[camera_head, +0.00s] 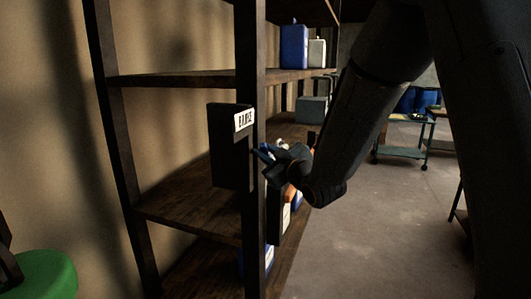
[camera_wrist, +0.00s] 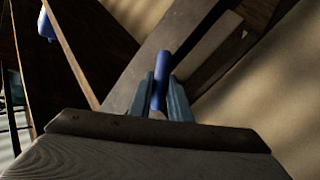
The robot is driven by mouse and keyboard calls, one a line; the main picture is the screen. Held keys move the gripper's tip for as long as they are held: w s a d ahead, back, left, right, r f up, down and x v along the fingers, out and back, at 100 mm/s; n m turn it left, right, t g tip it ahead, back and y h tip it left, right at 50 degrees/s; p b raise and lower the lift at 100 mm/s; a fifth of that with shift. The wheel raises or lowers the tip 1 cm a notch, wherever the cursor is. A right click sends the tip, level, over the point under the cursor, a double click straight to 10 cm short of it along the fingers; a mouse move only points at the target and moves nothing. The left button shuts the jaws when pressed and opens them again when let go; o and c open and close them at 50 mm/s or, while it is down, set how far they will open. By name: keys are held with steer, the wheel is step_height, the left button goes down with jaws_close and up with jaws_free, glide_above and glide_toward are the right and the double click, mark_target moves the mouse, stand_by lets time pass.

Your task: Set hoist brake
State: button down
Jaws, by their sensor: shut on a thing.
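A dark upright box, the hoist brake (camera_head: 229,150), is fixed at the shelf's front post, with a white label (camera_head: 244,120) that appears to read BRAKE. My gripper (camera_head: 260,154) is at the box's right side in the head view, reaching in from the right. In the wrist view, my gripper (camera_wrist: 160,97) is shut on a blue rod-like handle (camera_wrist: 163,67), which stands up between the two fingers. The handle's lower end is hidden by the fingers and wrist. In the head view the handle is too small and dark to tell apart from the fingertips.
A wooden shelf unit (camera_head: 180,77) stands close around the brake, holding a blue container (camera_head: 294,46), a white container (camera_head: 317,53) and a grey box (camera_head: 312,110). A green round object (camera_head: 45,275) is at lower left. Open floor (camera_head: 375,230) lies to the right, with a cart (camera_head: 402,152) beyond.

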steer(key=shift+r, duration=0.1)
steer(key=m+g+p, duration=0.1)
steer(key=p, duration=0.1)
steer(key=shift+r+p, duration=0.15)
steer(key=shift+p, duration=0.2)
steer(key=m+g+p, duration=0.1)
steer(key=p, duration=0.2)
steer(key=shift+d+m+g+h, duration=0.1)
steer(key=shift+m+g+h, duration=0.2)
steer(key=shift+m+h, duration=0.1)
steer(key=m+g+p, duration=0.1)
steer(key=p, duration=0.3)
steer(key=shift+w, duration=0.1)
steer(key=shift+m+g+p, duration=0.3)
steer(key=shift+g+p, duration=0.1)
steer(key=shift+p, duration=0.3)
steer(key=shift+w+f+p, duration=0.1)
steer(key=shift+f+p, duration=0.15)
steer(key=shift+p, duration=0.35)
steer(key=c, duration=1.9)
jaws_free()
